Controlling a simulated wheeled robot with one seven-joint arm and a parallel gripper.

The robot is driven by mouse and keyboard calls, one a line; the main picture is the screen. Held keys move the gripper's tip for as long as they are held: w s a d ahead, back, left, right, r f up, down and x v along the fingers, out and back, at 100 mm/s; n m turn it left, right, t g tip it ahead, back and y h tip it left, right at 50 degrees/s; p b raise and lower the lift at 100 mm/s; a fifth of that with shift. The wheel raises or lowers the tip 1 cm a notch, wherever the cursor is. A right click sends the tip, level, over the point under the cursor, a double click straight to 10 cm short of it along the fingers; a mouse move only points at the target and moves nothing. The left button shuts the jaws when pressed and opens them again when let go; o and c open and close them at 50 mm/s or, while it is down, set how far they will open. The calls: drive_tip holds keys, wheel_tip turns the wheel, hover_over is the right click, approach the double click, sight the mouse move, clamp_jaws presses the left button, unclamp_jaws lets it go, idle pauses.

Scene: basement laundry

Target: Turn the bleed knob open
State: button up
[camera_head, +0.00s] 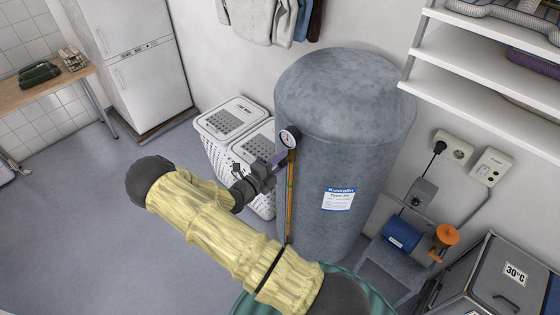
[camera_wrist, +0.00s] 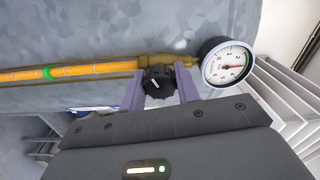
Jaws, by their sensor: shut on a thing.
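The bleed knob (camera_wrist: 156,82) is a small black ribbed knob with a white pointer line, on the brass fitting of the tank's pipe. In the wrist view my gripper (camera_wrist: 160,90) has one purple-grey finger on each side of it and is shut on it. The pointer line slants on the knob's face. In the head view my gripper (camera_head: 275,163) is at the upper end of the pipe, beside the tank, and hides the knob. A round white gauge (camera_wrist: 228,63) sits right of the knob in the wrist view; it also shows in the head view (camera_head: 290,138).
The large grey tank (camera_head: 340,120) stands behind the knob. White laundry baskets (camera_head: 235,118) stand left of it, close to my gripper. An orange sight tube (camera_wrist: 70,72) runs along the tank. A blue pump (camera_head: 402,236) is at right. The floor at left is clear.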

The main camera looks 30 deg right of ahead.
drive_tip(key=shift+f, duration=0.1)
idle(0.3)
drive_tip(key=o, duration=1)
drive_tip(key=shift+a, duration=0.15)
drive_tip(key=b+v, duration=0.5)
drive_tip(key=v, duration=1.2)
drive_tip(key=shift+b, duration=0.4)
